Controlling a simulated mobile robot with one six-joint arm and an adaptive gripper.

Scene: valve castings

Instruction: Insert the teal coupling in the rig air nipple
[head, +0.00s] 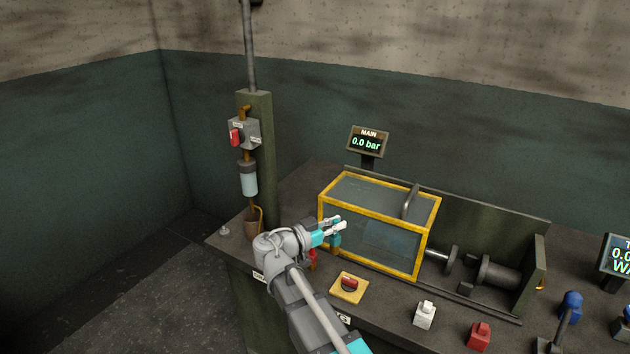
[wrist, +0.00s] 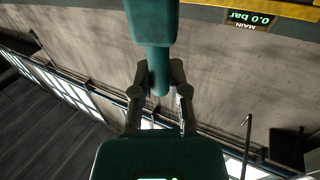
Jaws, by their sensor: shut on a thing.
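The teal coupling (head: 335,240) is in my gripper (head: 340,225), beside the front left of the yellow-framed clear box. In the wrist view, the coupling (wrist: 158,72) passes between the two fingertips (wrist: 160,74), with a wider teal block at the top. The fingers are shut on its narrow round part. A small red fitting (head: 312,257) stands on the bench just left of the coupling. I cannot tell whether it is the rig air nipple. What lies directly under the coupling is small and partly hidden, so contact with a nipple cannot be told.
The yellow-framed box (head: 428,240) stands close right of my gripper. A yellow plate with a red knob (head: 349,284) lies in front. White (head: 425,314) and red (head: 479,335) blocks are farther right. The MAIN display (head: 368,140) reads 0.0 bar. A post (head: 262,160) stands left.

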